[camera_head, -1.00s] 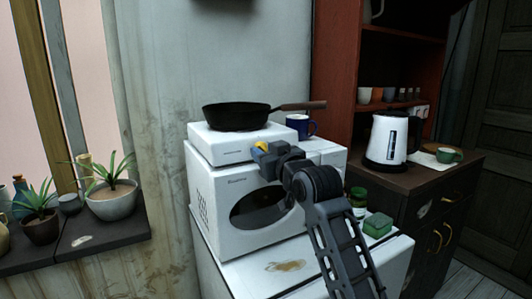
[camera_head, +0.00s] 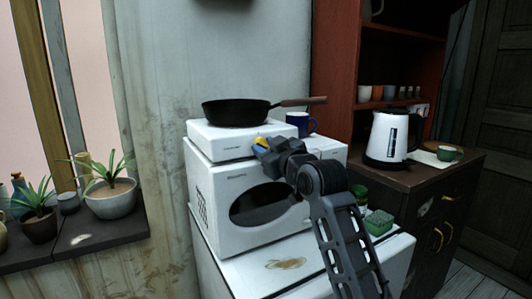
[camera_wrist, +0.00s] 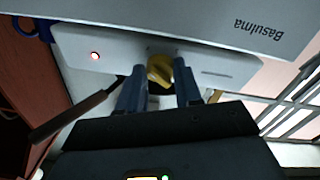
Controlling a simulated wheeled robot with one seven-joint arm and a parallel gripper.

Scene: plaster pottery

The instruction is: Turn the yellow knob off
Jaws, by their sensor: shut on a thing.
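The yellow knob (camera_wrist: 160,72) is on the front of a white hot plate (camera_head: 219,142), which stands on a white microwave. In the wrist view the knob sits between the two fingers of my gripper (camera_wrist: 160,88), and my gripper is shut on it. In the head view my gripper (camera_head: 265,146) reaches the hot plate's front, with only a bit of yellow showing. A black frying pan (camera_head: 236,112) rests on the hot plate.
The microwave (camera_head: 235,185) stands on a white cabinet. A blue mug (camera_head: 299,122) stands right of the hot plate. A green jar and a green box (camera_head: 378,223) are near my arm. A white kettle (camera_head: 386,140) stands on the dark cabinet at right. Potted plants line the left sill.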

